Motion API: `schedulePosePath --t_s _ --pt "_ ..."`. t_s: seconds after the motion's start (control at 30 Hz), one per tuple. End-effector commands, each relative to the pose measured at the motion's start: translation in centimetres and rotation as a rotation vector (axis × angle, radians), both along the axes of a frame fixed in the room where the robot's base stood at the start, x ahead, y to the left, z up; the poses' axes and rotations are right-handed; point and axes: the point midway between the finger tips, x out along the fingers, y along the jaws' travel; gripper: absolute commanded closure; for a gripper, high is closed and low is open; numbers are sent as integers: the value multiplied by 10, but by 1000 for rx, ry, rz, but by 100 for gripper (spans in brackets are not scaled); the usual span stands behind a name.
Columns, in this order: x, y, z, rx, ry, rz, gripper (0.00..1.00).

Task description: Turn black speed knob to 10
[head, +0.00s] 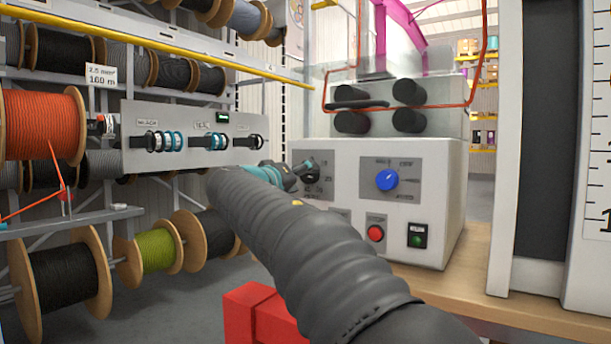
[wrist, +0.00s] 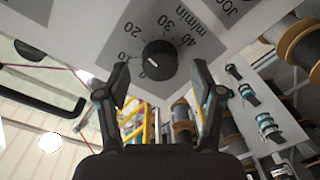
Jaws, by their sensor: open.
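The black speed knob (wrist: 159,60) sits on a grey dial plate (wrist: 190,62) marked in m/min, with numbers running up to 40. A short white mark shows on the left part of the knob's face, on the side of the low numbers near 10. I cannot read its exact setting. My gripper (wrist: 160,74) is open, with one finger to each side of the knob and visible gaps between. In the head view my gripper (head: 308,168) is at the left of the white control box (head: 445,200), over the dial plate, and hides the knob.
A blue knob (head: 387,180), a red button (head: 375,233) and a green switch (head: 417,236) are on the same box face. Cable reels (head: 45,122) and a grey panel (head: 190,137) stand at left.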

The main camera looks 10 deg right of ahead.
Motion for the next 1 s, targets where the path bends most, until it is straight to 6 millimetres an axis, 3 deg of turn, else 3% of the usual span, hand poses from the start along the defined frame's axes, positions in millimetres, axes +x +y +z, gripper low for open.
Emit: schedulePosePath --t_s 0.2,0.53,0.8,1.0 --pt "14 -13 0 0 0 0 33" --pt "16 -14 0 0 0 1 33" --pt "16 -14 0 0 0 1 93" --pt "16 -14 0 -5 6 1 93"
